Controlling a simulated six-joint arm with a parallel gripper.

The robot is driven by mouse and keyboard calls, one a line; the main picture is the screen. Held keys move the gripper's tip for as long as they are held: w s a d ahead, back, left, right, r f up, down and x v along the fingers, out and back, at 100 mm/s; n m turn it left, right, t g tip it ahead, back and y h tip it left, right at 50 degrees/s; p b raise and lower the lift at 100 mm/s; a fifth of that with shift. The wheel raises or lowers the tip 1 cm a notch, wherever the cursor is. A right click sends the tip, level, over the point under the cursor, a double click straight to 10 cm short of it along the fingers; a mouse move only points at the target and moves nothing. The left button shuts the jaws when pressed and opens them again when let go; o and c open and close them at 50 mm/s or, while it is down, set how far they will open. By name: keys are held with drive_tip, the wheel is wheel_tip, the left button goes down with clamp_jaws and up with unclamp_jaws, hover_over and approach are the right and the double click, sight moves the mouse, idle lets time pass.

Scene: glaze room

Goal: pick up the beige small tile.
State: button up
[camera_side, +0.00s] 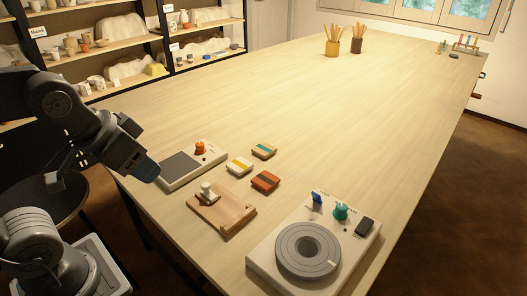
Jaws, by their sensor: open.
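Three small striped tiles lie apart on the light wooden table. The far one (264,150) looks beige or tan with a teal band. The middle one (239,165) is cream-white with a yellow band. The near one (265,181) is orange-red with a dark band. The far tile fits beige best, though at this size the cream one looks close. My gripper (147,170) is at the left, by the table's left edge, well left of all three tiles. It is open and holds nothing that I can see; its fingers are hard to make out.
A device with a grey panel and orange knob (200,148) lies between my gripper and the tiles. A wooden board (232,214) with a white-topped knob is nearer. A round-dial console (262,262) stands front right. Beyond the tiles, the table is clear to two pencil cups (332,48).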

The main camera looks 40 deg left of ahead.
drive_tip(key=o, duration=0.8)
